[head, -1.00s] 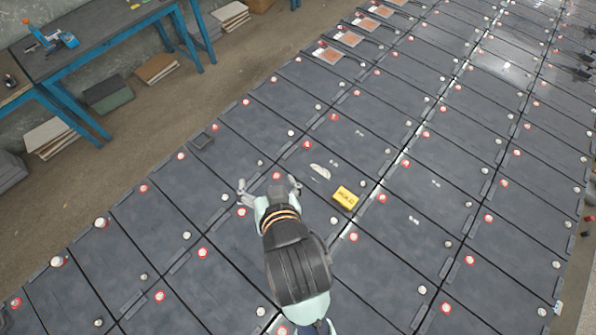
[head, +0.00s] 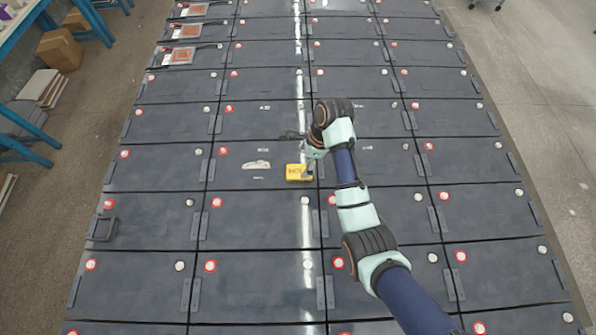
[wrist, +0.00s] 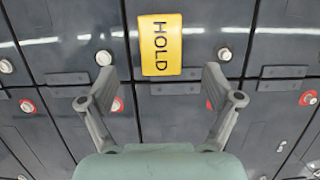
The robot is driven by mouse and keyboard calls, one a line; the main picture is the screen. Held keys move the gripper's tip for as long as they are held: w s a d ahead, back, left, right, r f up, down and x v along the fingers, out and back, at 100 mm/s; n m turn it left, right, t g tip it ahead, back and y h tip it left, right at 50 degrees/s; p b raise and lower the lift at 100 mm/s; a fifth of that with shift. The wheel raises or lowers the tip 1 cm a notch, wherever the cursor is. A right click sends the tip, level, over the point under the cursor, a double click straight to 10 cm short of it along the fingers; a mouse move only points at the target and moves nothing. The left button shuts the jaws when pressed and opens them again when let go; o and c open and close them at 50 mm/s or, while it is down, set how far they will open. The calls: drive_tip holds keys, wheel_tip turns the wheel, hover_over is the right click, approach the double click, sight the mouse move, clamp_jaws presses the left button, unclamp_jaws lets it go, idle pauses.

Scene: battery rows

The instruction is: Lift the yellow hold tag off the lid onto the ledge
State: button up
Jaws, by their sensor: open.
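The yellow hold tag (head: 299,172) lies on a dark lid (head: 235,175), near that lid's right edge and right of a white label. In the wrist view the tag (wrist: 161,44) shows its HOLD lettering, turned sideways. I cannot tell which part is the ledge.
Rows of dark lids with white and red-ringed round caps fill the floor area. A small dark frame (head: 103,228) sits on a lid at the left. Lids with orange panels (head: 182,55) and dark cables stand far left. A blue-legged bench (head: 22,118) is beyond the left edge.

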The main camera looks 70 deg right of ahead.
sight(299, 171)
drive_tip(key=x, duration=0.7)
drive_tip(key=shift+s+f+b, duration=0.15)
drive_tip(key=shift+s+b, duration=0.05)
drive_tip(key=shift+b, duration=0.15)
drive_tip(key=c, duration=1.3)
wheel_tip(299, 171, up, 20)
drive_tip(key=p, duration=0.8)
